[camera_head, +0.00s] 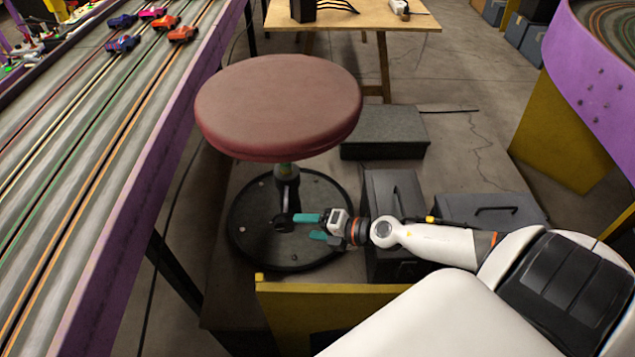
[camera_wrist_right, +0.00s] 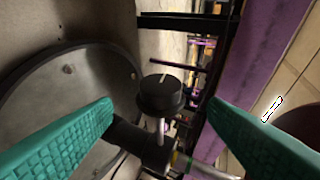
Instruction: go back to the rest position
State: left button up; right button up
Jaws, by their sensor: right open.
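My right gripper (camera_head: 306,227) is open, with teal fingers, low beside the post of a red round-seated stool (camera_head: 278,105). In the right wrist view its two fingers (camera_wrist_right: 160,108) are wide apart with nothing held between them. A black knob (camera_wrist_right: 160,95) with a white mark shows in the gap between the fingers, apart from both. In the head view the knob (camera_head: 282,222) is just left of the fingertips, above the stool's dark round base (camera_head: 255,245). My left gripper is not in view.
A slot track (camera_head: 110,125) with several small cars runs along the left. A yellow panel (camera_head: 310,310) stands in front of the gripper. Dark cases (camera_head: 393,190) stand on the floor behind and under my right arm. A wooden table (camera_head: 350,15) is at the back.

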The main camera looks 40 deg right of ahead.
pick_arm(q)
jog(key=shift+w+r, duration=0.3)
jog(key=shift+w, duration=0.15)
pick_arm(e)
jog(key=shift+v, duration=0.8)
